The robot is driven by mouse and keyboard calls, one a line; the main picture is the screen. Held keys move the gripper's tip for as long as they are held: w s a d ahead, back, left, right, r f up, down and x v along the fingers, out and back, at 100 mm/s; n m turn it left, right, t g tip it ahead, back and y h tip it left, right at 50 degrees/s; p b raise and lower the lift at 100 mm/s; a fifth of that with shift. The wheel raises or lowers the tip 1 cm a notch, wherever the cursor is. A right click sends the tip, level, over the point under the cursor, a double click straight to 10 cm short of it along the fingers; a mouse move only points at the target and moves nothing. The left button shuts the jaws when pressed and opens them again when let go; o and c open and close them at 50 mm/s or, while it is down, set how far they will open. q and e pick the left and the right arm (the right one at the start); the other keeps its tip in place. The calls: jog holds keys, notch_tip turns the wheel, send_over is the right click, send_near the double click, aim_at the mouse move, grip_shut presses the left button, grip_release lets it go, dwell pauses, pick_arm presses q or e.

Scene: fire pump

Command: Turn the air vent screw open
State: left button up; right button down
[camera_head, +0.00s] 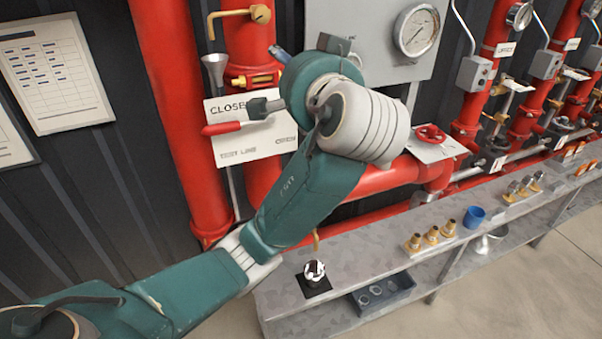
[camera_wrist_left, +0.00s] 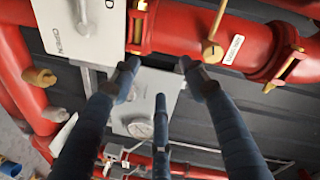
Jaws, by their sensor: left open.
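The brass fitting that looks like the air vent screw (camera_head: 262,13) sits high on the red vertical pipe, with a bent brass spout to its left. In the left wrist view this round brass fitting (camera_wrist_left: 212,52) is beside a small white label, right of the fingers. In the head view the gripper is mostly hidden behind my wrist; a bluish fingertip shows by the pipe. My right gripper is not in view.
A metal funnel (camera_head: 214,66) hangs below the spout. A red lever (camera_head: 221,128) crosses a white CLOSED/OPEN sign (camera_head: 262,146). A gauge box (camera_head: 369,65) is on the wall at right. A grey bench (camera_head: 350,250) below holds brass parts and a blue cup (camera_head: 474,217).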

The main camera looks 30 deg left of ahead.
aim_at(262, 14)
pick_arm(q)
notch_tip(262, 14, down, 22)
jog(key=d+m+g+h, duration=0.1)
jog(key=d+m+h, duration=0.1)
jog(key=h, duration=0.3)
jog(key=shift+s+d+m, duration=0.2)
jog(key=shift+s+m, duration=0.1)
jog(key=shift+m, duration=0.1)
jog(key=shift+f+g, duration=0.1)
jog(key=shift+g, duration=0.2)
jog(key=s+a+r+n+t+y, duration=0.2)
jog(key=r+y, duration=0.5)
jog(key=r, duration=2.3)
jog(key=shift+n+g, duration=0.3)
jog(key=shift+n, duration=0.2)
jog(key=p+x, duration=0.4)
jog(key=x, duration=0.7)
jog(key=shift+s+a+f, duration=0.1)
jog(key=shift+s+f, duration=0.05)
jog(key=shift+s, duration=0.05)
jog(key=shift+w+a+f+p, duration=0.1)
jog(key=shift+w+a+p, duration=0.25)
jog(key=shift+p, duration=0.05)
jog(key=shift+f, duration=0.1)
